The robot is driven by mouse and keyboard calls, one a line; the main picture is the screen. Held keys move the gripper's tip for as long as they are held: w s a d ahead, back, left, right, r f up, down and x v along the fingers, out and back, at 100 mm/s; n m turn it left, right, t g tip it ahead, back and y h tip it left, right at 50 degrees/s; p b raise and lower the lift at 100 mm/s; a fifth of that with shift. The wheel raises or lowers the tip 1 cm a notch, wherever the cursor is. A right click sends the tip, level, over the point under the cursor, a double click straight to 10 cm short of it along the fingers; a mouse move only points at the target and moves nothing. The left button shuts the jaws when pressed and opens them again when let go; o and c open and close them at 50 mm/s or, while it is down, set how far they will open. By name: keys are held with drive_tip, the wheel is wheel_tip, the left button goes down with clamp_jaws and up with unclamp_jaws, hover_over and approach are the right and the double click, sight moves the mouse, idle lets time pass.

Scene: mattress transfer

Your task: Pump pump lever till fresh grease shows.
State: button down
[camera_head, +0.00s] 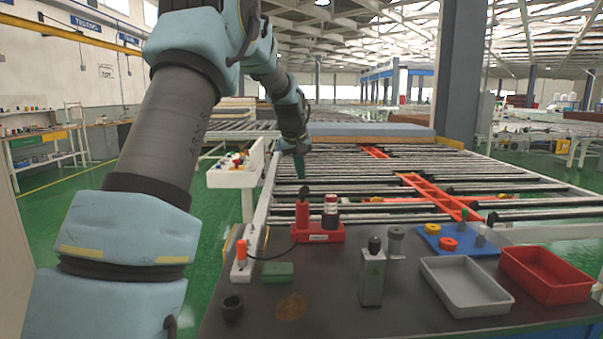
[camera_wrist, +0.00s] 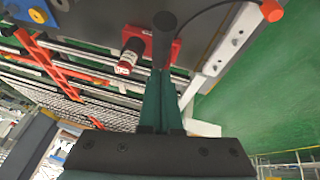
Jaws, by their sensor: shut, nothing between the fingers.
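The red pump base (camera_head: 318,236) stands on the dark bench, with a red upright (camera_head: 302,216) topped by a black lever end (camera_head: 304,192). Beside it is a red, white and black canister (camera_head: 330,211). My gripper (camera_head: 302,176) points down just above the lever end, its green fingers shut and empty. In the wrist view my fingertips (camera_wrist: 162,74) overlap the black lever part (camera_wrist: 164,38); I cannot tell whether they touch. A black hose runs from the pump to a white plate with an orange-tipped fitting (camera_head: 241,252). No grease is clearly visible at the fitting.
A green block (camera_head: 278,271), a black cup (camera_head: 232,308), a brown patch (camera_head: 291,306), and a grey bottle (camera_head: 372,275) occupy the bench front. A grey tray (camera_head: 465,287), red bin (camera_head: 546,275) and blue mat (camera_head: 459,246) lie right. Roller conveyor (camera_head: 350,178) extends behind.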

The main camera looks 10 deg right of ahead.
drive_tip(key=shift+s+d+f, duration=0.1)
drive_tip(key=shift+s+f, duration=0.15)
drive_tip(key=shift+f, duration=0.5)
drive_tip(key=shift+f, duration=0.1)
